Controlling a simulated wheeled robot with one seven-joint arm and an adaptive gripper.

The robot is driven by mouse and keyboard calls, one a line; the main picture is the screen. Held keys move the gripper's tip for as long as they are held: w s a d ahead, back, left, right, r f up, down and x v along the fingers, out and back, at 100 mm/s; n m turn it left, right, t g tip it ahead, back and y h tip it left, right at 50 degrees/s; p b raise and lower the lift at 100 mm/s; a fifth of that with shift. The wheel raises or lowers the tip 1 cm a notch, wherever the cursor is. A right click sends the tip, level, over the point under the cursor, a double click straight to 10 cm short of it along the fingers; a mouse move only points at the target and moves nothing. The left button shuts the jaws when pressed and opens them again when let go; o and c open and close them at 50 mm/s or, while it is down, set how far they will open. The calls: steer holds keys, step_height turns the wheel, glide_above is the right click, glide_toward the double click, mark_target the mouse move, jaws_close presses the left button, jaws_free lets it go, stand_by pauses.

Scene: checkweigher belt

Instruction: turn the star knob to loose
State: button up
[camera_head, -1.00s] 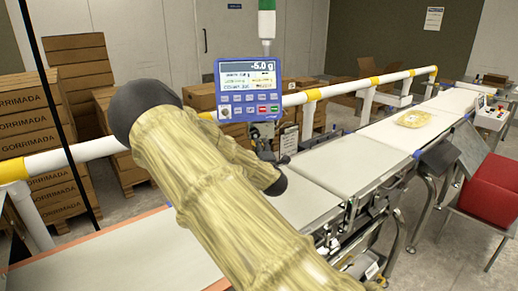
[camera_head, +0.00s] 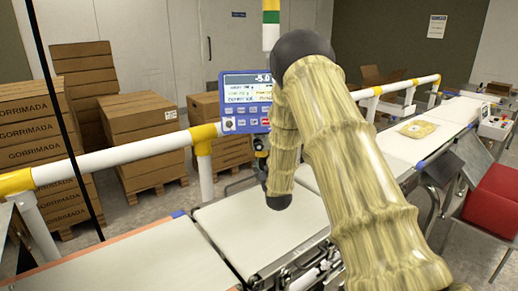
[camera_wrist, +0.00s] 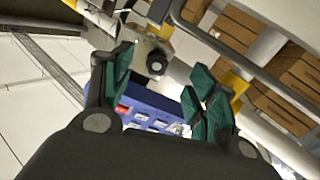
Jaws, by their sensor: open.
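In the wrist view a dark round knob (camera_wrist: 156,63) with a pale centre sits on a grey bracket. It looks like the star knob, but its lobes are too small to make out. My gripper (camera_wrist: 160,88) is open, its green-padded fingers spread on either side of the view, with the knob just beyond the gap and apart from the pads. The blue display unit (camera_wrist: 150,112) shows behind the fingers. In the head view the display unit (camera_head: 232,105) is partly covered by my arm, and I cannot make out the knob there.
A white rail with yellow joints (camera_head: 120,153) runs behind the conveyor belt (camera_head: 240,225). Stacked cartons (camera_head: 140,135) stand behind it. A yellowish package (camera_head: 417,129) lies on the belt at the right, near a red bin (camera_head: 497,195).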

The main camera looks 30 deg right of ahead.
mark_target(259, 148)
steer(key=w+d+m, duration=0.1)
steer(key=w, duration=0.2)
steer(key=w+d+r+m+p, duration=0.1)
steer(key=w, duration=0.3)
steer(key=w+d+r+m+p, duration=0.1)
steer(key=w, duration=0.3)
steer(key=shift+d+r, duration=0.25)
steer(key=shift+d, duration=0.15)
steer(key=c, duration=1)
